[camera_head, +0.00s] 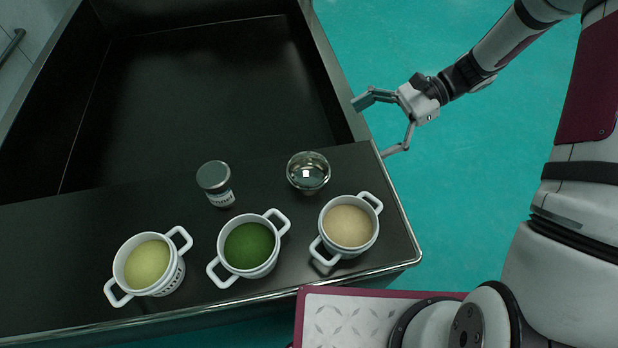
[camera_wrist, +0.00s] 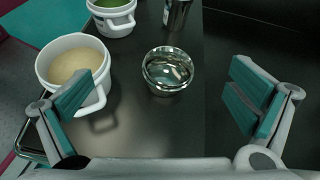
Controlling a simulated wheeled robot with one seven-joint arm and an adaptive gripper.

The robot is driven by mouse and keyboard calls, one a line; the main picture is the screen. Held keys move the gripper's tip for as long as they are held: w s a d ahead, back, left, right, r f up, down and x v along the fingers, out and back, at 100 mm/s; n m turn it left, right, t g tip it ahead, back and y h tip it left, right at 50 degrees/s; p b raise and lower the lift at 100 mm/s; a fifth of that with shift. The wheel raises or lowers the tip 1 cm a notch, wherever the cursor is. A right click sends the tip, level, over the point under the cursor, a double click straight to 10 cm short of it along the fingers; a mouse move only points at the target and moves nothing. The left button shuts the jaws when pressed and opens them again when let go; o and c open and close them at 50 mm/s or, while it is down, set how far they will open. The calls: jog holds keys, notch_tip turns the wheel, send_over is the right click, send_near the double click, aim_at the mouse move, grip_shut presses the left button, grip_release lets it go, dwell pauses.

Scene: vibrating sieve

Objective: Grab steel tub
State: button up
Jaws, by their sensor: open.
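The steel tub (camera_head: 308,172) is a small shiny round bowl on the dark counter, near its right end, behind the white pot with beige contents. In the wrist view the steel tub (camera_wrist: 168,70) sits upright ahead of my gripper, between the lines of the two fingers. My gripper (camera_head: 378,125) is open and empty at the counter's right edge, to the right of and apart from the tub. In the wrist view its fingers (camera_wrist: 160,112) are spread wide, with teal pads. Nothing hides the tub.
White two-handled pots hold beige (camera_head: 348,226), dark green (camera_head: 249,246) and yellow-green (camera_head: 148,264) contents along the counter's front. A lidded jar (camera_head: 215,184) stands left of the tub. Behind is a deep black basin (camera_head: 200,85). The beige pot (camera_wrist: 75,62) is close to my left finger in the wrist view.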

aim_at(327, 163)
notch_tip(327, 163, down, 8)
jog(key=w+f+m+y+b, duration=0.1)
jog(key=w+m+y+b, duration=0.1)
jog(key=shift+t, duration=0.3)
jog(key=b+x, duration=0.1)
jog(key=x, duration=0.2)
jog(key=b+x, duration=0.1)
jog(key=x, duration=0.5)
jog(key=shift+a+r+b, duration=0.1)
jog(key=shift+r+b, duration=0.2)
jog(key=shift+b, duration=0.1)
jog(key=b+x, duration=0.1)
jog(key=x, duration=0.1)
jog(key=b+x, duration=0.1)
jog(key=x, duration=0.1)
jog(key=shift+s+a+f+b, duration=0.15)
jog(key=shift+s+f+b, duration=0.15)
jog(key=shift+s+a, duration=0.1)
jog(key=shift+a, duration=0.25)
jog(key=c, duration=1.2)
